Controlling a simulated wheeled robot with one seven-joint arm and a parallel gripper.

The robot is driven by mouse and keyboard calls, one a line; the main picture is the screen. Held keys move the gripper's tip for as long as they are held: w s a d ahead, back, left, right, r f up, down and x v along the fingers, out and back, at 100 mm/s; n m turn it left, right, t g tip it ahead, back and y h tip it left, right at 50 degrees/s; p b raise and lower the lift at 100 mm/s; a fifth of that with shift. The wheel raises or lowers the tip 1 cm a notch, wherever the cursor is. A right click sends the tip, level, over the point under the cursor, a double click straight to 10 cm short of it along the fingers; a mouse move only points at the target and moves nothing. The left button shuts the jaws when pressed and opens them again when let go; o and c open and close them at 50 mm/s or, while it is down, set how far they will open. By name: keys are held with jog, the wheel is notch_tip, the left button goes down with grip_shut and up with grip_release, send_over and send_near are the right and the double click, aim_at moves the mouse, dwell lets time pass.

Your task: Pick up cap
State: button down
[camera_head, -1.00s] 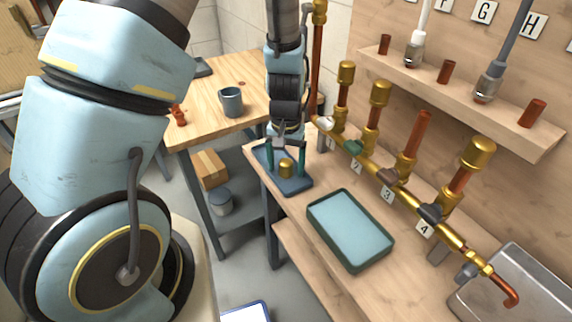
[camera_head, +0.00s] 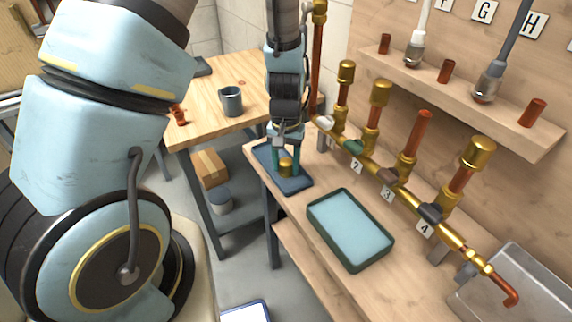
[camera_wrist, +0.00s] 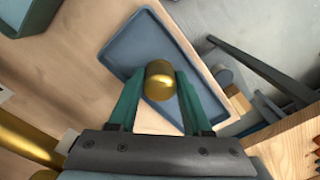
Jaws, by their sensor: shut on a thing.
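The brass cap (camera_head: 285,167) is at the blue tray (camera_head: 297,184) near the bench's left end. My gripper (camera_head: 286,168) points down over the tray, with its green fingers on both sides of the cap. In the wrist view the gripper (camera_wrist: 160,84) is shut on the cap (camera_wrist: 160,79), one finger against each side. The blue tray (camera_wrist: 125,45) lies beneath and beyond it. I cannot tell whether the cap still touches the tray.
A row of brass and copper pipes with numbered valves (camera_head: 388,177) stands right of the gripper. A green-rimmed tray (camera_head: 350,230) lies in front on the bench. A grey mug (camera_head: 231,101) stands on the wooden table (camera_head: 210,128) to the left. A steel basin (camera_head: 520,290) is at the right.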

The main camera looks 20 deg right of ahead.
aim_at(286, 160)
jog(key=shift+r, duration=0.15)
notch_tip(286, 160, up, 9)
jog(key=shift+r+b, duration=0.1)
jog(key=shift+b, duration=0.55)
jog(key=shift+r+p, duration=2)
jog(key=shift+r, duration=0.5)
